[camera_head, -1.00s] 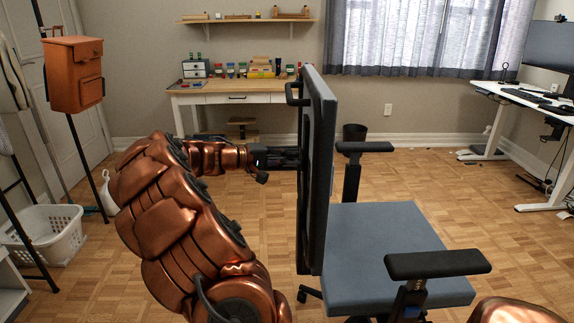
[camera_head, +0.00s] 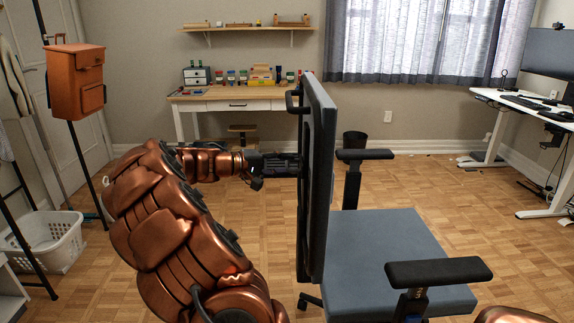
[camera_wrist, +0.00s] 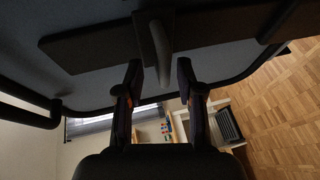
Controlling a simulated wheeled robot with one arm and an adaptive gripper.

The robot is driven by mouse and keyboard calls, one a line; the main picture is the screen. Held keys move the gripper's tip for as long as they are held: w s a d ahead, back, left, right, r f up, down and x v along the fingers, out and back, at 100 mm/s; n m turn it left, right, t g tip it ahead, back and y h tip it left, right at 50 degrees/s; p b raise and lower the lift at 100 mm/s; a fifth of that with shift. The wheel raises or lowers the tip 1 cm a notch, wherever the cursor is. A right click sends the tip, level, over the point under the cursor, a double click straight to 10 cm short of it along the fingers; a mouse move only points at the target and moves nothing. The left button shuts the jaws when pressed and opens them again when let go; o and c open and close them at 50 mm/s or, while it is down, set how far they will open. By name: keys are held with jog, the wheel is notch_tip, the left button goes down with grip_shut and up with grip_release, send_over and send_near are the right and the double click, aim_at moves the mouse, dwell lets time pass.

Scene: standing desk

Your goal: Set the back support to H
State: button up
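The office chair's dark back support (camera_head: 320,170) stands upright, seen nearly edge-on in the head view, above the blue-grey seat (camera_head: 385,245). My gripper (camera_head: 294,164) is behind the backrest, close to its rear face. In the wrist view the backrest's rear (camera_wrist: 90,50) fills the top. My gripper's two fingers (camera_wrist: 158,76) are apart, one on each side of a curved grey lever or handle (camera_wrist: 160,52). I cannot tell whether either finger touches it. No height scale or letter is readable on the back support.
The chair's armrests (camera_head: 438,272) stick out on the near and far sides. A wooden-topped desk (camera_head: 238,97) is at the back wall, a standing desk (camera_head: 530,105) at the right. A laundry basket (camera_head: 52,240) and stand are at left. Floor beyond the chair is open.

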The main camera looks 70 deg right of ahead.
jog(key=v, duration=1)
jog(key=shift+w+a, duration=0.15)
jog(key=shift+a, duration=0.05)
jog(key=s+a+r+n+t+y+p, duration=0.3)
jog(key=a+p, duration=0.5)
jog(key=a, duration=0.8)
jog(key=s+a+r+n+t+y+p, duration=0.3)
jog(key=s+a+p, duration=0.3)
jog(key=a, duration=0.9)
jog(key=s+a+r+n+t+y+p, duration=0.2)
jog(key=s+a+r+n+y+p, duration=0.1)
jog(key=a+p, duration=0.8)
jog(key=s+a+r+y, duration=0.1)
jog(key=s+a+y, duration=0.1)
jog(key=a, duration=0.3)
jog(key=shift+a+r+n+t+p, duration=0.3)
jog(key=shift+a+t, duration=0.05)
jog(key=shift+t, duration=0.05)
jog(key=shift+s, duration=0.15)
